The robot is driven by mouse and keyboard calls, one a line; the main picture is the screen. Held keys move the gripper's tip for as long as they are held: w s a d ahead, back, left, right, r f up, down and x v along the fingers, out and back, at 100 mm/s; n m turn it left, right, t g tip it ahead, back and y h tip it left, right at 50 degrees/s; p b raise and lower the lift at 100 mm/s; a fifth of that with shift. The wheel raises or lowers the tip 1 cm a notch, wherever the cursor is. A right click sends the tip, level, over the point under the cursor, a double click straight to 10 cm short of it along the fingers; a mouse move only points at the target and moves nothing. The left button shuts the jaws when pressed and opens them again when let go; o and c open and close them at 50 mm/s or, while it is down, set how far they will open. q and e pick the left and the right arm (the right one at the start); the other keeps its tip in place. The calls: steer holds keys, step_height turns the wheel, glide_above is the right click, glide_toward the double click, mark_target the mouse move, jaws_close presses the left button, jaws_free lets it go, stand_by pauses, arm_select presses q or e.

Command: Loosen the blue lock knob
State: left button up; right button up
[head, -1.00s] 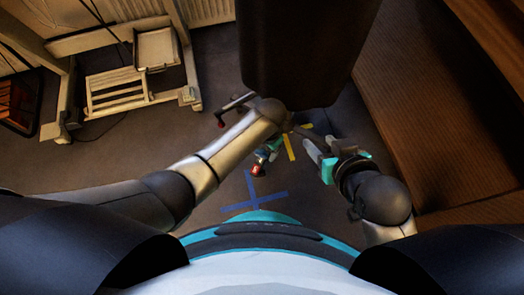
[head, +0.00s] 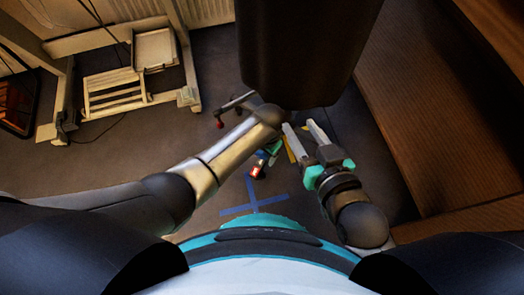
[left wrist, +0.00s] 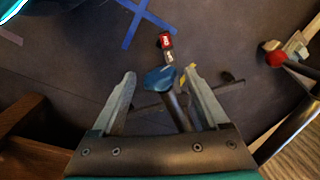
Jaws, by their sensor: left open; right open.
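In the left wrist view the blue lock knob (left wrist: 158,80) sits on the end of a dark shaft. It appears between the fingertips of my left gripper (left wrist: 160,72), which is open with a gap on each side. I cannot tell how deep the knob lies between the fingers. In the head view my left gripper (head: 272,150) is small and mostly hidden behind my forearm. My right gripper (head: 299,125) is open and empty, with its pale fingers pointing up the picture, just right of the left arm.
A large dark form (head: 305,50) stands close beyond both arms. A red-and-white-tipped part (left wrist: 166,42) lies past the knob, and a red-tipped bar (left wrist: 275,56) is at right. Blue floor tape (head: 255,203), a pale rack (head: 115,90) and brown wooden furniture (head: 440,110) surround open floor.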

arm_select(q)
jaws_close()
stand_by(0.7)
